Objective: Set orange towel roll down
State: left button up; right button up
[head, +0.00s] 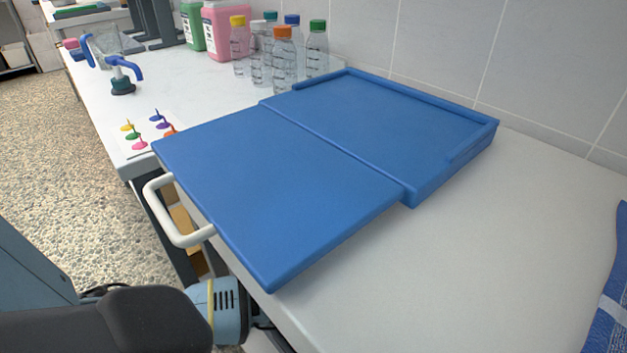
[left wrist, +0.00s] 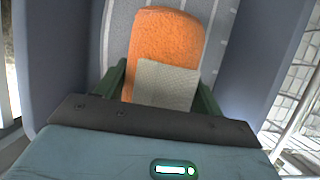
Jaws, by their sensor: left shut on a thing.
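The orange towel roll (left wrist: 165,38) has a pale beige band (left wrist: 163,85) around its near part. It shows only in the left wrist view. My left gripper (left wrist: 162,82) is shut on it, with a dark green finger on each side. Behind the roll is a grey surface with light stripes, between grey-blue walls (left wrist: 257,55). I cannot tell whether the roll touches that surface. In the head view my left arm comes in at the lower left and its gripper is hidden below the table edge. My right gripper is not in view.
A blue cloth (head: 612,290) is at the right edge.

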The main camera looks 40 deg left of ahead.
pick_arm(q)
jog(key=o, duration=0.9)
jog(key=shift+o, duration=0.7)
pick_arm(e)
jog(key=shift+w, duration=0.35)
pick_arm(q)
jog(key=shift+r, duration=0.1)
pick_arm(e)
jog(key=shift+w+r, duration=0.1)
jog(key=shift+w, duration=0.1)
pick_arm(q)
jog(key=shift+r, duration=0.25)
jog(key=p+v, duration=0.5)
jog(key=v, duration=0.6)
jog(key=shift+d+r, duration=0.1)
jog(key=shift+r, duration=0.15)
jog(key=shift+s+r+p, duration=0.2)
jog(key=shift+r+p, duration=0.1)
jog(key=shift+r, duration=0.2)
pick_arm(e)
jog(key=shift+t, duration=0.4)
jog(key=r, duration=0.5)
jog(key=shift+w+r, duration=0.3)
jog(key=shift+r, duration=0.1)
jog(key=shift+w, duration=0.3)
